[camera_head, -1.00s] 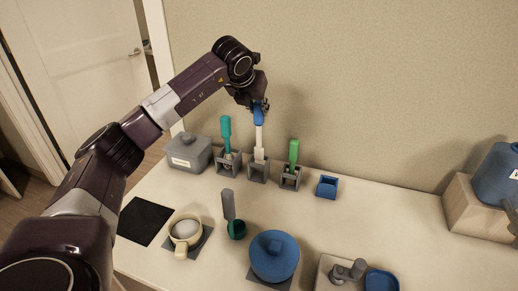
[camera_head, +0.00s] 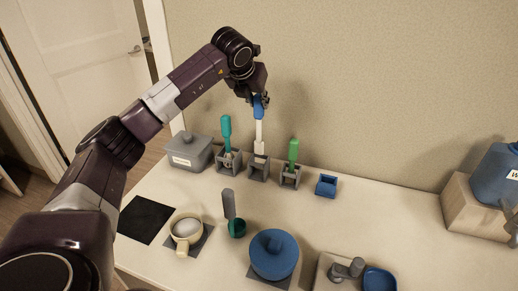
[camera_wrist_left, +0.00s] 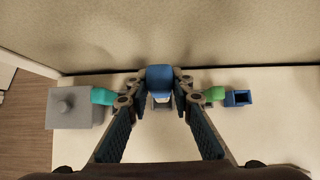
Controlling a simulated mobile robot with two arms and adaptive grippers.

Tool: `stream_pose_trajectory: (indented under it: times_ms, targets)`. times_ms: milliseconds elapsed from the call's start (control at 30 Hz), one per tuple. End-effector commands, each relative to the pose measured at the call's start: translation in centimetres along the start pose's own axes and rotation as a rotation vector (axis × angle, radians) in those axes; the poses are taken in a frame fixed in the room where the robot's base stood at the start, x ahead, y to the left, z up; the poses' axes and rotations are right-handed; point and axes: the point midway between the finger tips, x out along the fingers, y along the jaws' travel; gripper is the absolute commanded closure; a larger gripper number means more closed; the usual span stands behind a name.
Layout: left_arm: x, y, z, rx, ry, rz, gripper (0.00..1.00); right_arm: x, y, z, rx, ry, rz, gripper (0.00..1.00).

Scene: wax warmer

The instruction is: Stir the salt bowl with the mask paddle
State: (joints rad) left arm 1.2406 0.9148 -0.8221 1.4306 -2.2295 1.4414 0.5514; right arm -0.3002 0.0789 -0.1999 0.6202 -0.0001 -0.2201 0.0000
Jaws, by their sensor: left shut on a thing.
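My left gripper (camera_head: 260,100) is shut on the blue handle of a paddle (camera_head: 259,132) with a white shaft. The paddle is upright over the middle grey holder (camera_head: 258,174) at the back of the table; its lower end is at the holder's top, and I cannot tell whether it is clear. In the left wrist view the blue handle (camera_wrist_left: 160,78) sits between the fingertips (camera_wrist_left: 160,85). No bowl is readably marked as salt. A cream cup (camera_head: 183,240) with pale contents and a blue round vessel (camera_head: 273,257) stand at the front. My right gripper is not seen.
A teal-handled tool (camera_head: 226,130) and a green-handled tool (camera_head: 293,151) stand in holders either side. A grey lidded box (camera_head: 188,152), small blue box (camera_head: 326,186), green cup (camera_head: 237,228) and blue dish (camera_head: 380,280) are nearby. The table's right middle is clear.

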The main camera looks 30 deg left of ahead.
Motion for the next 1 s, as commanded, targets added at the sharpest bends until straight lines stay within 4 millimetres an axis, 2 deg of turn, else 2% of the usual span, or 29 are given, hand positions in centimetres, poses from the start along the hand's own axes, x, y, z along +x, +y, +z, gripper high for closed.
stream_pose_trajectory:
  times_ms: [700,1000]
  targets:
    - [-2.4,0.0,1.9,-0.001,-0.001,-0.001,1.00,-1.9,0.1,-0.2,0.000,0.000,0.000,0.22]
    - [-2.5,0.0,2.0,0.000,-0.001,-0.001,1.00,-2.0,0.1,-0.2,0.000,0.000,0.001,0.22]
